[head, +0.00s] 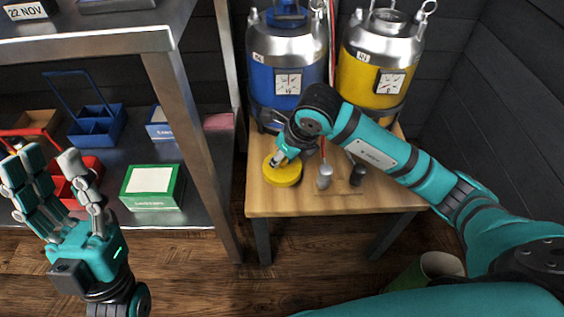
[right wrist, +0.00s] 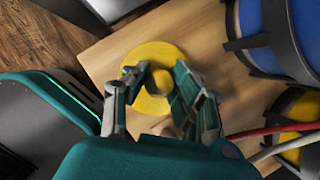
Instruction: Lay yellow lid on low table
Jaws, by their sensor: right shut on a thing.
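The yellow lid (head: 283,174) is a round disc with a central knob, over the left part of the wooden low table (head: 330,207). In the right wrist view the lid (right wrist: 153,54) lies flat between the fingers. My right gripper (head: 280,160) is shut on the lid's knob from above. The fingers also show in the right wrist view (right wrist: 158,78). The lid is at or very close to the tabletop; I cannot tell if it touches. My left gripper (head: 50,168) is empty, fingers spread, in front of the shelf at the left.
A blue keg (head: 287,75) and a yellow keg (head: 378,75) stand at the table's back. A grey-headed tool (head: 323,177) and a dark piece (head: 357,175) are right of the lid. A metal shelf (head: 185,130) with boxes is close on the left.

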